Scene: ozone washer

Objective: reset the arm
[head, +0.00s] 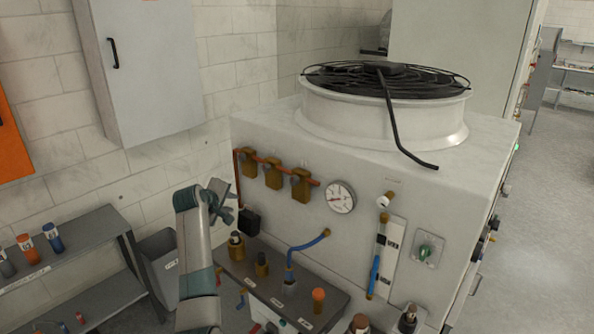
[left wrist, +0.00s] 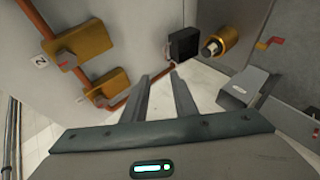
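My left arm rises from the bottom in the head view, and its gripper (head: 222,200) is beside the left front corner of the ozone washer (head: 290,220). In the left wrist view the two fingers of the left gripper (left wrist: 160,84) stand apart with nothing between them. Beyond them are a small black box (left wrist: 184,45) and a brass fitting (left wrist: 220,40). The gripper touches nothing that I can make out. My right gripper is in neither view.
Brass valves (head: 273,174) on a copper pipe and a round gauge (head: 340,197) are on the washer's front. A black fan grille (head: 340,75) tops it. A grey shelf (head: 70,245) with small bottles and a grey bin (head: 160,250) stand left. Open floor (head: 555,200) lies right.

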